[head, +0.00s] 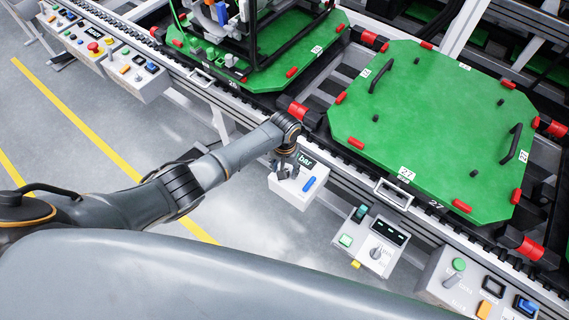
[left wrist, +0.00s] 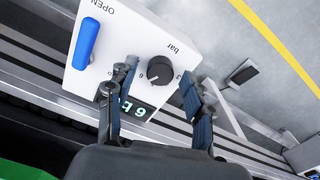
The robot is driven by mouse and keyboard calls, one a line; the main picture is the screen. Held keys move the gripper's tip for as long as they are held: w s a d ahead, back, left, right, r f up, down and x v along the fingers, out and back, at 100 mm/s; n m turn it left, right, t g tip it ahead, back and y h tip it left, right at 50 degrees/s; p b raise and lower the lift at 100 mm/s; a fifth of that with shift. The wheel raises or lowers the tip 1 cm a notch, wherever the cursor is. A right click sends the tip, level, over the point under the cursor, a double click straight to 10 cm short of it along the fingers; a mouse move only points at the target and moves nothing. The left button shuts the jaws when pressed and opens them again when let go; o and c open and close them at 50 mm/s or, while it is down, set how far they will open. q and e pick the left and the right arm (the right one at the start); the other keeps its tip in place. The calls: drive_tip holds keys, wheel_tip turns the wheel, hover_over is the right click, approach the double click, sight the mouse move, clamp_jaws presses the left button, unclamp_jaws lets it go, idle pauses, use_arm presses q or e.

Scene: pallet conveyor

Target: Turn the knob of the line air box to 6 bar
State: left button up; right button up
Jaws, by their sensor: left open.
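The line air box (head: 300,183) is a white box below the conveyor rail, with a blue lever (head: 309,184) and a display showing "bar" in the head view. In the left wrist view, the box (left wrist: 118,42) carries the blue lever (left wrist: 85,44) marked OPEN, a black knob (left wrist: 160,71) and a green-lit display (left wrist: 138,109). A 6 is readable on the display, partly covered by a finger. My left gripper (left wrist: 159,74) is open, its fingers apart on either side of the knob in the picture. Contact cannot be told. In the head view, the left gripper (head: 285,164) hides the knob.
A green pallet (head: 430,120) with black handles lies on the conveyor behind and right of the box. A white box with a dial (head: 376,253) and a button panel (head: 480,285) stand at right. Yellow lines (head: 85,130) mark the open grey floor at left.

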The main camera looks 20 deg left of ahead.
use_arm(q)
wheel_tip(320, 180, up, 12)
idle(0.4)
drive_tip(key=shift+f, duration=0.1)
idle(0.3)
